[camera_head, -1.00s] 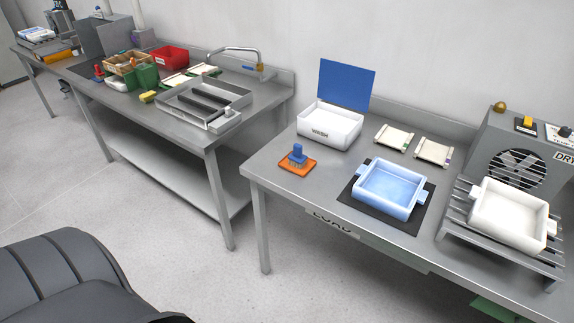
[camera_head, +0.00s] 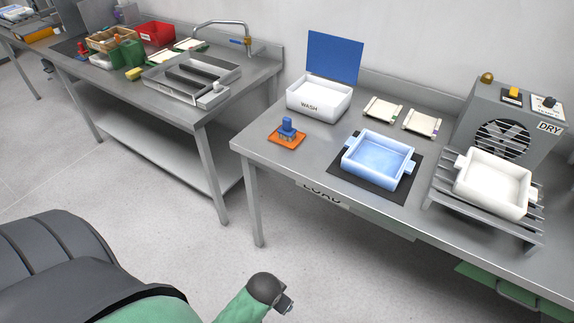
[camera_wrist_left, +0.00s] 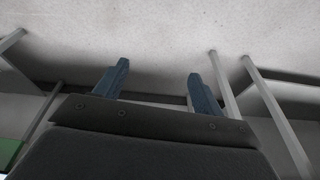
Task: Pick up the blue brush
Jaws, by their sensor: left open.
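The blue brush (camera_head: 287,124) stands on an orange pad (camera_head: 286,140) near the left front corner of the right steel table, with its blue knob up. It is not in the left wrist view. My left gripper (camera_wrist_left: 158,72) shows in the left wrist view with its two blue fingers well apart and nothing between them. Part of a green and dark arm of mine shows at the bottom of the head view, below and in front of the table, well away from the brush. My right gripper is not in view.
Right of the brush, a light blue tray (camera_head: 380,152) sits on a black mat (camera_head: 396,195). Behind the brush is a white WASH box (camera_head: 319,104) with a raised blue lid (camera_head: 333,57). The table's front edge (camera_head: 270,165) lies close before the brush.

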